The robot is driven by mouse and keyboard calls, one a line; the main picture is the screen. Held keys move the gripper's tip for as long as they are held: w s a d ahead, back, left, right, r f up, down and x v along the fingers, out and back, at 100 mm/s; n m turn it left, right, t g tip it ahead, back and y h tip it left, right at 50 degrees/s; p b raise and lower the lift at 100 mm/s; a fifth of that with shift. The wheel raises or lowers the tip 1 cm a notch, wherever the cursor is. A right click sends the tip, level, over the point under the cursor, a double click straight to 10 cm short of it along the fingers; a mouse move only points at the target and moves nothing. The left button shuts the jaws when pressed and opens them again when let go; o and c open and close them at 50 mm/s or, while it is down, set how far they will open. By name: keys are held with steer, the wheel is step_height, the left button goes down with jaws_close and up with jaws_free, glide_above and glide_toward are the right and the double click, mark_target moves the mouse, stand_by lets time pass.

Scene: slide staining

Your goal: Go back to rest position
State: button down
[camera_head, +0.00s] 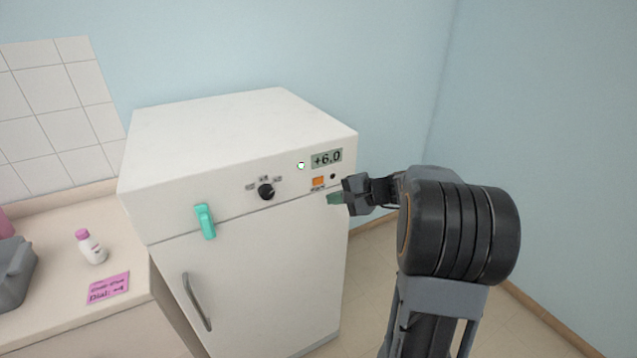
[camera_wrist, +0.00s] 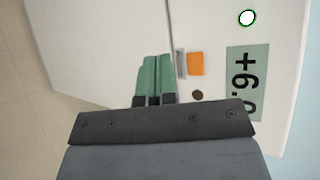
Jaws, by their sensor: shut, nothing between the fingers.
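My gripper (camera_head: 336,198) is at the upper right of the white fridge's front, close to the orange button (camera_head: 318,181). In the wrist view my gripper's green fingers (camera_wrist: 153,80) are side by side, shut, with nothing held. The orange button (camera_wrist: 195,64) lies just right of the fingertips there. The white fridge (camera_head: 270,270) has its door closed. I cannot tell whether the fingers touch the panel.
A black dial (camera_head: 266,191) and a teal latch (camera_head: 205,221) are on the fridge front. A counter at left holds a white bottle with a pink cap (camera_head: 91,247), a pink note (camera_head: 108,288) and a grey object (camera_head: 14,272). A blue wall stands at right.

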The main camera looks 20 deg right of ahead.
stand_by(0.4)
steer(key=s+a+f+n+g+h, duration=0.35)
steer(key=s+f+g, duration=0.3)
steer(key=s, duration=0.35)
steer(key=s+a+r+n+t+h, duration=0.1)
steer(key=s+a+r+n+h, duration=0.1)
steer(key=s+a+n+h, duration=0.1)
steer(key=s+a+r+n+t+h, duration=0.1)
steer(key=s+a+r+n+h, duration=0.1)
steer(key=s+n, duration=0.4)
steer(key=shift+s+a+r+h, duration=0.35)
steer(key=shift+a+h, duration=0.2)
steer(key=shift+a, duration=0.4)
